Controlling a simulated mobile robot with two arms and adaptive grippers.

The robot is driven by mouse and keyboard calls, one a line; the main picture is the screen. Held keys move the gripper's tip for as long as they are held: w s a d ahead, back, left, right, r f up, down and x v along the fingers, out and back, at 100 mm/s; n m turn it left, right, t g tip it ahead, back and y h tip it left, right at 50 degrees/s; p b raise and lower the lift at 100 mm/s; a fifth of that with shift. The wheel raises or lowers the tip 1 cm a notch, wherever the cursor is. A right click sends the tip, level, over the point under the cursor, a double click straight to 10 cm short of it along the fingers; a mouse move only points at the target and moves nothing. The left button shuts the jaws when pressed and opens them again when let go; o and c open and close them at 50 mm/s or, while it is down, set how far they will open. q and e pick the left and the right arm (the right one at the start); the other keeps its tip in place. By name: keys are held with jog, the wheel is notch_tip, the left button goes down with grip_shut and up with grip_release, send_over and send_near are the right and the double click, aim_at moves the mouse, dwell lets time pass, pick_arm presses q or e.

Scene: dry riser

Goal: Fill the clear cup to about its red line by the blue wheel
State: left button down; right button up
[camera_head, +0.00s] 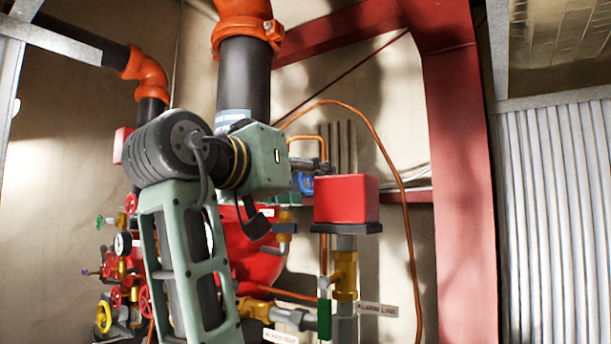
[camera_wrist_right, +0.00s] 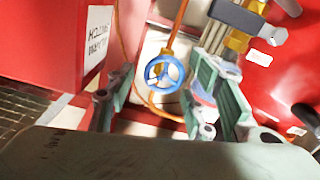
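The blue wheel (camera_wrist_right: 165,73) is a small spoked handwheel on a copper pipe, seen in the right wrist view between my gripper's fingers and beyond them. A blue part also shows in the head view (camera_head: 305,183), partly behind my right wrist. My right gripper (camera_wrist_right: 162,88) is open, one green finger on each side of the wheel in the picture, with no visible contact. A pale, bluish, rounded thing (camera_wrist_right: 203,98) shows by the right-hand finger; I cannot tell whether it is the clear cup. No red line can be made out. My left gripper is not in view.
A red box (camera_head: 346,199) stands on a pipe right of my wrist. A brass valve with a green handle (camera_head: 324,315) is below it. A copper tube (camera_head: 402,190) loops around. A red steel column (camera_head: 461,170) stands right. Red and yellow handwheels cluster at left.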

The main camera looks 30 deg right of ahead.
jog(key=c, duration=0.4)
jog(key=shift+w, duration=0.1)
jog(key=c, duration=0.6)
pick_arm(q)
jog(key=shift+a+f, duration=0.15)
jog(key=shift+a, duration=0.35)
pick_arm(e)
jog(key=m, duration=0.4)
jog(key=shift+f+m, duration=0.15)
jog(key=shift+m, duration=0.25)
jog(key=o, duration=1.1)
jog(key=shift+d, duration=0.15)
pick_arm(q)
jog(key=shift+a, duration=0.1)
pick_arm(e)
jog(key=v, duration=1.2)
